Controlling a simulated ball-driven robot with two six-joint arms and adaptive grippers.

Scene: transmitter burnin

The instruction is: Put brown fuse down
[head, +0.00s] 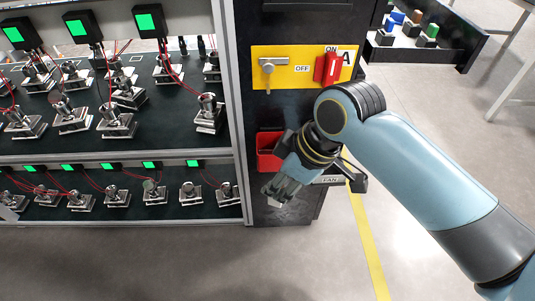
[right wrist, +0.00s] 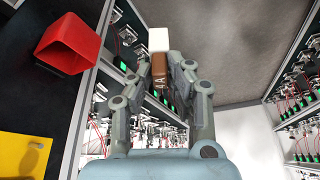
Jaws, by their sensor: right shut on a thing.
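My right gripper (head: 284,188) is in front of the dark cabinet end panel, below the yellow switch plate and close to the red bin (head: 268,150). In the right wrist view the gripper (right wrist: 168,72) is shut on the brown fuse (right wrist: 158,66). The fuse is a brown block with a white end, and a letter A shows on its side. Its white end points away from the gripper. My left gripper is not in view.
A yellow plate (head: 290,80) carries a red handle (head: 328,68) at ON. Racks of wired units (head: 118,122) fill the left. A dark tray (head: 446,50) with coloured blocks stands back right.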

